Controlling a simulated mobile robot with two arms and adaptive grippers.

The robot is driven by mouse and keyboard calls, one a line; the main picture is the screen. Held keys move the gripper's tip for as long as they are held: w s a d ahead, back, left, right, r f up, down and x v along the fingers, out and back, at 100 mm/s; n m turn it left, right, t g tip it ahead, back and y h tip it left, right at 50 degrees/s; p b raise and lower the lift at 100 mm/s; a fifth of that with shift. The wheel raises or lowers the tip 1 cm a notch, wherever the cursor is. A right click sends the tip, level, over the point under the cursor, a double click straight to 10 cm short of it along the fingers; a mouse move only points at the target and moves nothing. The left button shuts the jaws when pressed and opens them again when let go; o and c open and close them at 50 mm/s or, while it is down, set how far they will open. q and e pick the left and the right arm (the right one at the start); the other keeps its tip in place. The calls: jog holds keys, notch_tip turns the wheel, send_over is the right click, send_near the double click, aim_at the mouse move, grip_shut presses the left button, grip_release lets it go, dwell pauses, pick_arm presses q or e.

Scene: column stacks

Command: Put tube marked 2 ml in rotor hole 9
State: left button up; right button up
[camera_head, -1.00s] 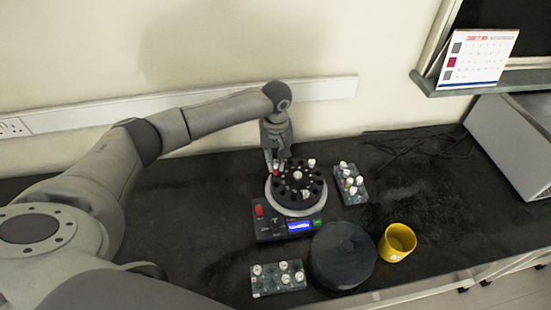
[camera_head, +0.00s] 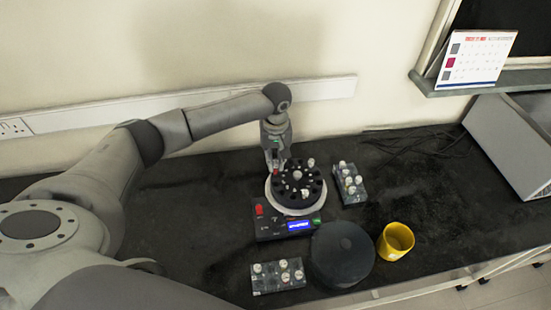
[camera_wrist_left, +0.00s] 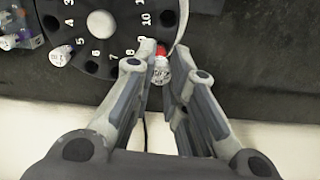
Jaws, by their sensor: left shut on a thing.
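My left gripper (camera_head: 274,166) is shut on a small tube (camera_wrist_left: 161,68) at the back-left edge of the rotor (camera_head: 308,178). In the left wrist view, the fingertips (camera_wrist_left: 162,62) flank the tube's pale, marked cap, with a red part beside it. The marking is too small to read. The tube is beside the number 9 on the black rotor (camera_wrist_left: 112,22); I cannot tell whether its lower end is in the hole. Another white-capped tube (camera_wrist_left: 61,56) stands at the rotor's edge in that view. My right gripper is not in view.
The centrifuge body (camera_head: 267,233) has a blue display. One tube rack (camera_head: 357,196) is right of the rotor, another (camera_head: 265,285) in front. A round black lid (camera_head: 343,255) and a yellow cup (camera_head: 396,241) stand at front right. The wall is close behind the arm.

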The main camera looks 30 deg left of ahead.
pick_arm(q)
jog(key=shift+f+p, duration=0.3)
jog(key=shift+f, duration=0.05)
jog(key=shift+f, duration=0.3)
dwell(0.5)
jog(key=shift+f+b, duration=0.5)
jog(key=shift+f, duration=0.6)
jog(key=o, duration=0.7)
jog(key=shift+o, duration=0.4)
jog(key=shift+o, duration=1.2)
